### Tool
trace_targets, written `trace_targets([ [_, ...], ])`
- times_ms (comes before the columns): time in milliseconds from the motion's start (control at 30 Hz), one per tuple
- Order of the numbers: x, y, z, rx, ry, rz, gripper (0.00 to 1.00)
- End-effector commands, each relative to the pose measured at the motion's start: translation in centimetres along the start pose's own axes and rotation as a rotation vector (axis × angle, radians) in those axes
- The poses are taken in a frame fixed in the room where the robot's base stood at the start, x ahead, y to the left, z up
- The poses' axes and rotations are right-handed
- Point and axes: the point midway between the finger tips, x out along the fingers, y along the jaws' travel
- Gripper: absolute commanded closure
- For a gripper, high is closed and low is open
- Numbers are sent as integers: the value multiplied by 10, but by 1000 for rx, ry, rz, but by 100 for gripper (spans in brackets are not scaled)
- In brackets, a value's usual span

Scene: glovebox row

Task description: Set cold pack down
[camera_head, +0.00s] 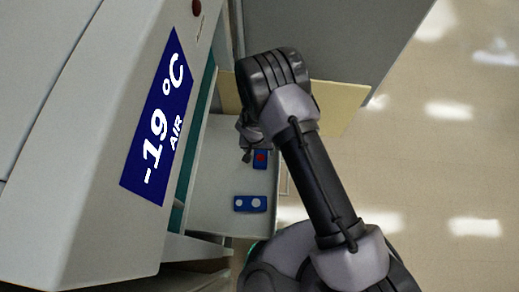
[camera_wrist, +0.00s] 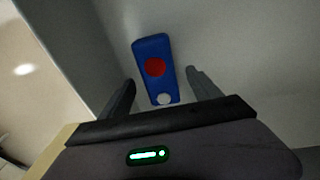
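A blue pack with a red dot (camera_head: 260,159) lies on a pale shelf beside my gripper in the head view. The wrist view shows this blue pack (camera_wrist: 153,52) with its red dot and a white dot near the end closest to me. My gripper (camera_wrist: 160,76) is open, with one finger on each side of the pack's line. A gap shows between the pack and each finger. In the head view my gripper (camera_head: 247,150) is mostly hidden by my wrist. A second blue pack with two pale dots (camera_head: 250,204) lies nearer on the same shelf.
The pale shelf (camera_head: 215,190) has bare room left of the packs. A large cabinet face with a blue "-19 °C AIR" sign (camera_head: 158,125) stands close on the left. A grey panel (camera_head: 345,35) stands behind. Open tiled floor (camera_head: 450,150) is on the right.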

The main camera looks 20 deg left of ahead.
Motion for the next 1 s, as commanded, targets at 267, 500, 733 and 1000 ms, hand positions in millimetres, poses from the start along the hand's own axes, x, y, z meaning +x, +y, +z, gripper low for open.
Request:
trace_targets([
  [267, -18, 2, -2, 0, 0, 0, 27],
  [500, -89, 1, -2, 2, 2, -1, 27],
  [733, -129, 1, -2, 0, 0, 0, 27],
  [1000, -152, 11, -14, 29, 15, -4, 27],
])
